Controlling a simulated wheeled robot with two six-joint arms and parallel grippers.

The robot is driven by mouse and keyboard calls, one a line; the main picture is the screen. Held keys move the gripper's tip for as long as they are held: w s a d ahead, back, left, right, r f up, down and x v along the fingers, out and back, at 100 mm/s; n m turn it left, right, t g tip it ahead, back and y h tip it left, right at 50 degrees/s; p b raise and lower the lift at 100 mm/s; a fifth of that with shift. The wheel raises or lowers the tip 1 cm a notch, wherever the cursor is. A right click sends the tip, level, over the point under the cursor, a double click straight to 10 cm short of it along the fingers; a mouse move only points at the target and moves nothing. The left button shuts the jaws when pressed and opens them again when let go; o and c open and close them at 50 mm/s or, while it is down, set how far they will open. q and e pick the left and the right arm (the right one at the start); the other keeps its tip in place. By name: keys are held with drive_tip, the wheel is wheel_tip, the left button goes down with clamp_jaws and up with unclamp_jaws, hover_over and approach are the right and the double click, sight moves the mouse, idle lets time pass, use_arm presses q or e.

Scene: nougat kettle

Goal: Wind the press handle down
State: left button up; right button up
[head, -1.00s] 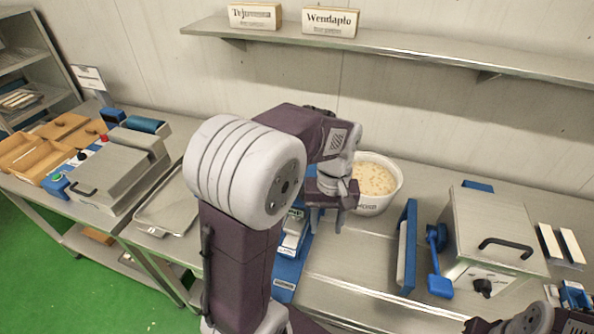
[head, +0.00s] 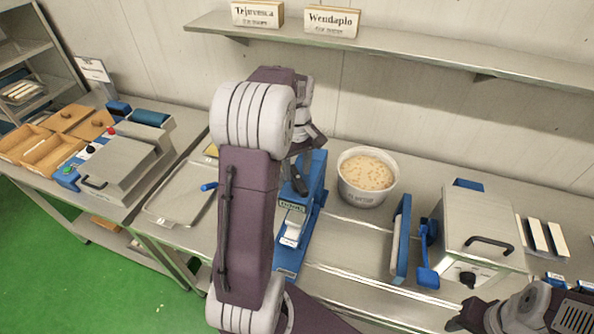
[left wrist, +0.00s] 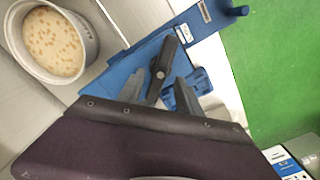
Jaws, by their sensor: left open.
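The blue press (head: 308,205) stands on the table in the middle of the head view, partly behind my left arm. In the left wrist view, it shows as a long blue body (left wrist: 128,68) with a black lever (left wrist: 163,68) on a round hub. My open left gripper (left wrist: 158,88) has its fingers either side of the lever's lower end there; contact cannot be told. In the head view the left gripper (head: 298,160) is over the press, partly hidden. A blue knob (head: 209,187) shows left of my arm. My right gripper (head: 467,318) is low at the right.
A white tub of nougat mix (head: 367,176) stands right of the press. Further right are an upright blue-edged board (head: 401,240) and a steel box with a black handle (head: 478,225). A steel tray (head: 175,208) lies left. A shelf (head: 400,47) runs above.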

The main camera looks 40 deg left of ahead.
sight(297, 176)
use_arm(q)
drive_tip(key=shift+f, duration=0.75)
clamp_jaws()
drive_tip(key=shift+r+m+p, duration=0.15)
drive_tip(key=shift+m+p, duration=0.2)
drive_tip(key=shift+m, duration=0.15)
unclamp_jaws()
wheel_tip(297, 176, up, 9)
drive_tip(key=b, duration=0.1)
